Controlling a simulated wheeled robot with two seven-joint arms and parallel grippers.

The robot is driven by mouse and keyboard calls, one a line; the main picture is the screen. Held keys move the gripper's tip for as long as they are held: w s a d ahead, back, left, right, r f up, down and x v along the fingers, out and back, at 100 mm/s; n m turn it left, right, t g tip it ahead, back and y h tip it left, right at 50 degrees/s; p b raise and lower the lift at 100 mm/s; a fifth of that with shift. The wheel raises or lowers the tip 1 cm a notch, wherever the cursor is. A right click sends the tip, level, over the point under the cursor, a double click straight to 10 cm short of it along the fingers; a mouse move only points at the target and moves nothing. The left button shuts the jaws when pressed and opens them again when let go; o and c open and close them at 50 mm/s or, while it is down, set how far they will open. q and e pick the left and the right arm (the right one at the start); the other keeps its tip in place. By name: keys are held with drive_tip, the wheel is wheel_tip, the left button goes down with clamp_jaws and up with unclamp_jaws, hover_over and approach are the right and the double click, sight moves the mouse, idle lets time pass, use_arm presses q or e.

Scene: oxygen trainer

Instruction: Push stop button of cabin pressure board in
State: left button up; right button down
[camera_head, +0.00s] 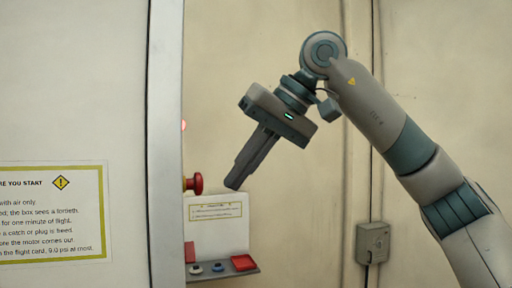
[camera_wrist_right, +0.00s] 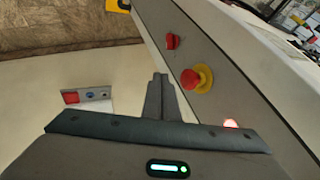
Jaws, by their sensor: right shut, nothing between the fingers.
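The stop button is a red mushroom head (camera_head: 196,183) on a yellow collar. It sticks out from the side of a white upright board (camera_head: 166,150) at the left. In the right wrist view the button (camera_wrist_right: 190,80) sits on the slanted board face, right of the fingertips. My right gripper (camera_head: 233,184) is shut and empty. It points down and left, its tips just right of the button with a small gap in the head view. In the wrist view its closed fingers (camera_wrist_right: 160,78) stand beside the button. My left gripper is not in view.
Another red knob (camera_wrist_right: 172,41) and a lit red lamp (camera_wrist_right: 230,123) are on the same board. Below the button, a small panel (camera_head: 222,272) holds knobs and a red square block (camera_head: 244,262), with a white placard (camera_head: 217,225) behind. A grey box (camera_head: 372,243) is on the wall.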

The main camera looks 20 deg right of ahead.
sight(198, 184)
drive_tip(key=a, duration=0.1)
drive_tip(key=a+p, duration=0.1)
drive_tip(key=a, duration=0.1)
drive_tip(key=shift+s+a+r, duration=0.1)
drive_tip(key=shift+a+r, duration=0.1)
drive_tip(key=shift+a, duration=0.1)
drive_tip(key=shift+d, duration=0.1)
